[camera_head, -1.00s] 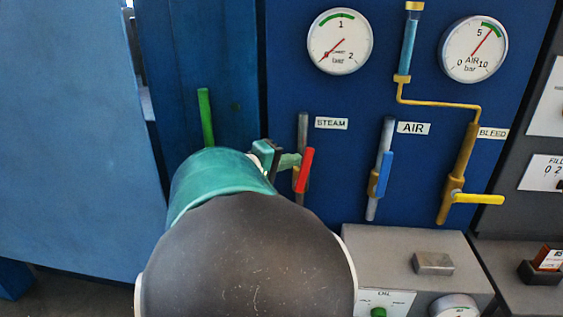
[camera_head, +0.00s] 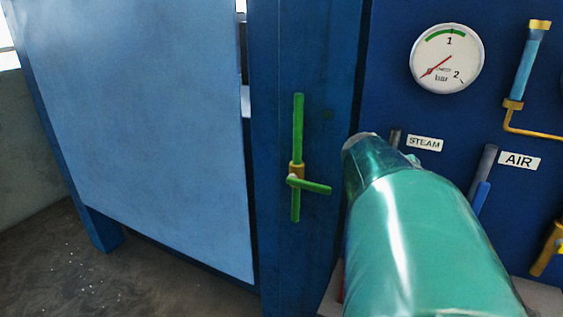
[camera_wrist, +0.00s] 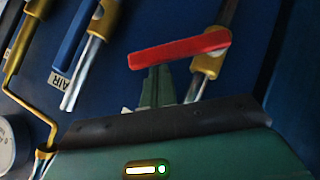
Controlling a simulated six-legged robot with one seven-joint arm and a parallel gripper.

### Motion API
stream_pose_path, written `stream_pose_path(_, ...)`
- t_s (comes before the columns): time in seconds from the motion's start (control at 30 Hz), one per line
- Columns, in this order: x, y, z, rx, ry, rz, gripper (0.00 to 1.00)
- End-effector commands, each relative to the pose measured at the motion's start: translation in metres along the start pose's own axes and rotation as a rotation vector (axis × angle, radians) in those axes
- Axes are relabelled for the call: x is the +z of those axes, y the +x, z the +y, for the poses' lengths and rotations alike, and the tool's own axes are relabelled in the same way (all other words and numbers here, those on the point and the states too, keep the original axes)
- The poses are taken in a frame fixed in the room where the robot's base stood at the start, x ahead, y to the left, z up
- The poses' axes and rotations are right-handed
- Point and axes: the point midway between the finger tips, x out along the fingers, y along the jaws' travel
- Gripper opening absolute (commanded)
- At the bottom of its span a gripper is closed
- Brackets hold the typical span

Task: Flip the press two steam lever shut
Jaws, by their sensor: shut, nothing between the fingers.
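The red steam lever (camera_wrist: 180,50) shows in the wrist view, on a brass valve (camera_wrist: 210,62) of a metal pipe. It lies crosswise to that pipe. My gripper (camera_wrist: 157,78) is shut and empty, its dark green fingers at the lever's free half, tips right by its edge. Whether they touch it I cannot tell. In the head view, my teal arm hides the lever and most of the gripper. The STEAM label (camera_head: 424,143) and the top of its pipe (camera_head: 395,138) show beside the arm.
The blue AIR lever (camera_wrist: 75,35) lies along its pipe, close by. A green lever (camera_head: 309,186) sits crosswise on a green pipe at the left post. A gauge (camera_head: 447,58) hangs above STEAM. A large pale blue panel (camera_head: 140,130) fills the left.

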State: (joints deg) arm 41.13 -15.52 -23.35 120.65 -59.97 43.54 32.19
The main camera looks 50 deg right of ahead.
Motion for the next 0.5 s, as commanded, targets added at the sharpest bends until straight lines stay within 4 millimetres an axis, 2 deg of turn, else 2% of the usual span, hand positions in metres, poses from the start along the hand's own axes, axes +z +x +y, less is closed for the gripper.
stream_pose_path(0.37,0.022,0.021,0.011,-0.242,0.245,-0.002,0.00)
stream_pose_path(0.5,0.029,0.028,0.011,-0.247,0.247,-0.004,0.00)
